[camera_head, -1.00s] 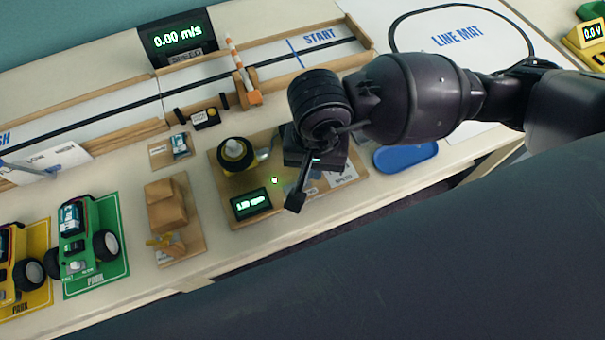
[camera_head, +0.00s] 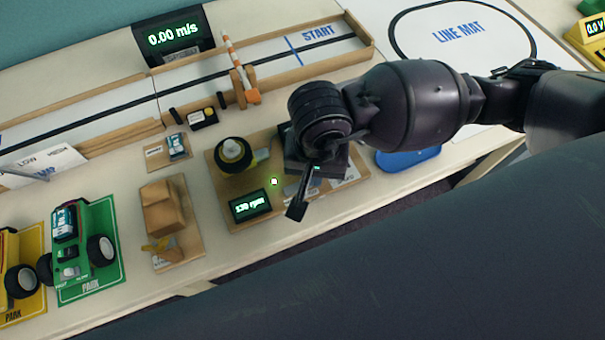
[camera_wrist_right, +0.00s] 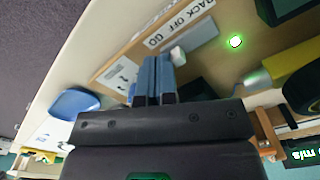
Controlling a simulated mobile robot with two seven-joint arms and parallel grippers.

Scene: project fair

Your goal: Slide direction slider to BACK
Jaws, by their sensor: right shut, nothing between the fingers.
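In the right wrist view the slider label (camera_wrist_right: 178,24) reads BACK, OFF, GO. A pale knob (camera_wrist_right: 178,56) stands beside it, toward the GO side; its exact setting cannot be told. My right gripper (camera_head: 296,211) is shut and empty, pointing down over the board. In the wrist view its fingertips (camera_wrist_right: 155,60) are right beside the knob; contact cannot be told. My left gripper is not in view.
A lit green lamp (camera_head: 274,182) is on the board. Brown blocks (camera_head: 164,206) and a green car (camera_head: 82,245) stand to the left. A blue tray (camera_head: 408,158) lies to the right. A wood-railed track (camera_head: 118,140) runs behind.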

